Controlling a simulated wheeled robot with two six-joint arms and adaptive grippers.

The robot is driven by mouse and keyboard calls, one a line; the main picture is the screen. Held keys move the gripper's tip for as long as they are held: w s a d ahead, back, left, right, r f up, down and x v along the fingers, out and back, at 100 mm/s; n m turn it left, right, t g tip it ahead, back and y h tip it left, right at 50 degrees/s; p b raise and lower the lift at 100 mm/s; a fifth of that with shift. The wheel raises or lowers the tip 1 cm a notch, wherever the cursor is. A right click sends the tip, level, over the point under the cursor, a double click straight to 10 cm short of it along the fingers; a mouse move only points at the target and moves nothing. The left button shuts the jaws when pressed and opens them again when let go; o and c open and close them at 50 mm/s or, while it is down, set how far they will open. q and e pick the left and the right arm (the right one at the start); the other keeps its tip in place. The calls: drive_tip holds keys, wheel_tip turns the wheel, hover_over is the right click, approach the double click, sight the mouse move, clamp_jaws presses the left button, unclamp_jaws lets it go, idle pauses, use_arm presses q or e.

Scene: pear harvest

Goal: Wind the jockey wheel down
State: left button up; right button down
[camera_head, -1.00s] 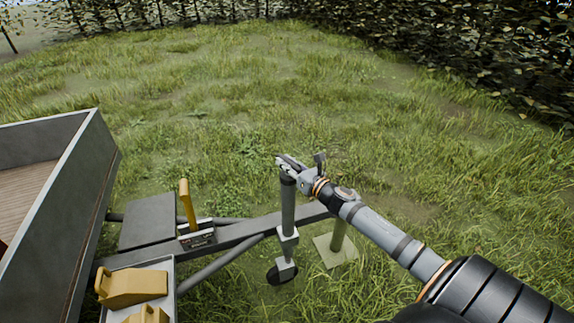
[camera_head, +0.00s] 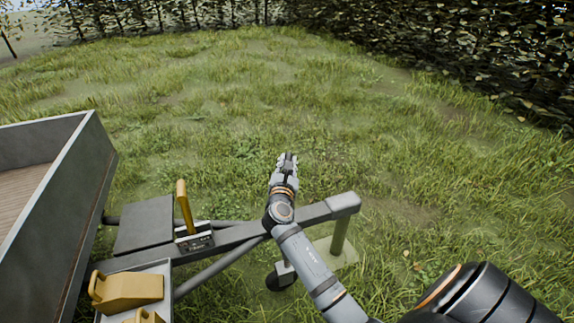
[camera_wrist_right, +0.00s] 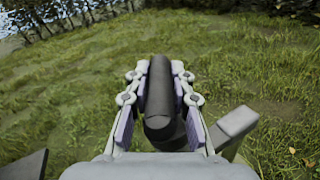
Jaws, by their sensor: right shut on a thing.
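My right gripper (camera_head: 286,166) is shut on the dark crank handle (camera_wrist_right: 159,88) above the drawbar (camera_head: 240,235). In the right wrist view the handle lies between the two fingers (camera_wrist_right: 160,100). The jockey wheel (camera_head: 273,284) shows low beside the drawbar, partly behind my right arm. My arm hides most of its upright tube. I cannot tell whether the wheel touches the ground. My left gripper is not in view.
The drawbar's end rests by a post (camera_head: 340,238) on a pale plate (camera_head: 348,252). A yellow lever (camera_head: 184,205) stands on the drawbar. Yellow chocks (camera_head: 128,290) lie in a tray at the lower left. The trailer bed (camera_head: 80,180) is at left. Open grass lies beyond.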

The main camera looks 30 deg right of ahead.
drive_tip(key=m+g+h+b, duration=0.1)
drive_tip(key=m+g+h, duration=0.3)
drive_tip(key=m+g, duration=0.1)
drive_tip(key=g, duration=0.1)
drive_tip(key=m+g+h+b, duration=0.1)
drive_tip(key=m+g+h, duration=0.1)
drive_tip(key=g, duration=0.1)
drive_tip(key=shift+f+g, duration=0.1)
drive_tip(key=shift+g, duration=0.3)
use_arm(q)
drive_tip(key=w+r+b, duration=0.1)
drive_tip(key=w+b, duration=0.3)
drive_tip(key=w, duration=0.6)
use_arm(e)
drive_tip(key=m+g, duration=0.4)
drive_tip(key=g, duration=0.1)
drive_tip(key=shift+s+d+f+g, duration=0.1)
drive_tip(key=shift+s+g, duration=0.1)
drive_tip(key=shift+g, duration=0.1)
drive_tip(key=m+g+b, duration=0.1)
drive_tip(key=g+b, duration=0.1)
drive_tip(key=shift+s+m+g, duration=0.1)
drive_tip(key=shift+m+g, duration=0.3)
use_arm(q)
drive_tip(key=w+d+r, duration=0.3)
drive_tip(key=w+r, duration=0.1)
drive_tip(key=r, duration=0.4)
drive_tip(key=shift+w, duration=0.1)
